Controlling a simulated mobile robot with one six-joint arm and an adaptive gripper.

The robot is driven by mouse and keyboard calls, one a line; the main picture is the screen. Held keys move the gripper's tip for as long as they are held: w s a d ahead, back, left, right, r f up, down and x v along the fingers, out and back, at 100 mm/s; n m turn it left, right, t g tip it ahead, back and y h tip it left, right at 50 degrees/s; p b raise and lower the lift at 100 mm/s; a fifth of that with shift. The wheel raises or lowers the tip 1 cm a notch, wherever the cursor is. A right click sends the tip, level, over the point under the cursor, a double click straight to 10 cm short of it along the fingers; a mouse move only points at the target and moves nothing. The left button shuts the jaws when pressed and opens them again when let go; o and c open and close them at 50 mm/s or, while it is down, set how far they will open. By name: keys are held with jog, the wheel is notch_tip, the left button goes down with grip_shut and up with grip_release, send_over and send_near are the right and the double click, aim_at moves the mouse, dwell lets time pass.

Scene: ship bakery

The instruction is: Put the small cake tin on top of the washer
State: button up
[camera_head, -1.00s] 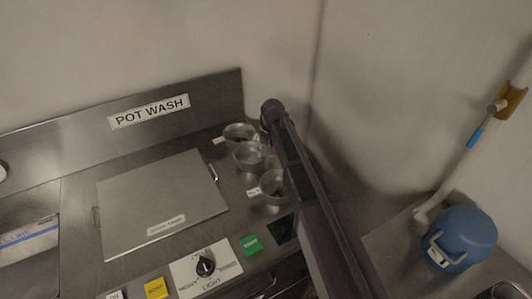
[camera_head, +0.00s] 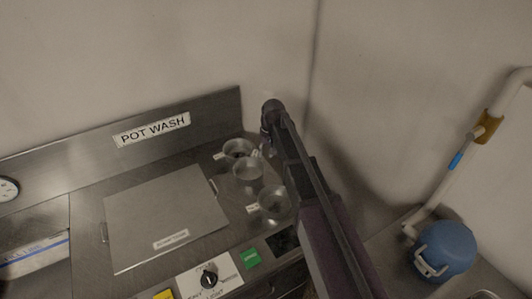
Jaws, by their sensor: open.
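Three round metal tins with small white labels stand on the steel counter: one at the back (camera_head: 236,148), one in the middle (camera_head: 247,174) and one at the front (camera_head: 270,206). I cannot read the labels or tell which is the small cake tin. The washer is in the steel counter under the POT WASH sign, with a flat square lid (camera_head: 165,215) that is bare except for a small plate near its front edge. My arm reaches up from the lower right, its far end just right of the tins. My gripper's fingers do not show; the arm hides that area.
A blue lidded container (camera_head: 447,250) stands at the right, below a white pipe (camera_head: 455,180). A sink (camera_head: 30,235) is at the left. Walls close off the back corner.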

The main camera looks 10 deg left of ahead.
jog(key=shift+d+r+p, duration=0.2)
jog(key=shift+r+p, duration=1)
jog(key=shift+r, duration=0.35)
jog(key=s+d+m, duration=0.1)
jog(key=s+d, duration=0.8)
jog(key=d, duration=0.4)
jog(key=s+d+m+h, duration=0.1)
jog(key=s+d+m, duration=0.1)
jog(key=s+d, duration=0.8)
jog(key=d, duration=0.3)
jog(key=shift+d+m, duration=0.3)
jog(key=shift+d, duration=0.05)
jog(key=shift+f, duration=0.15)
notch_tip(320, 180, down, 2)
jog(key=shift+b, duration=1.1)
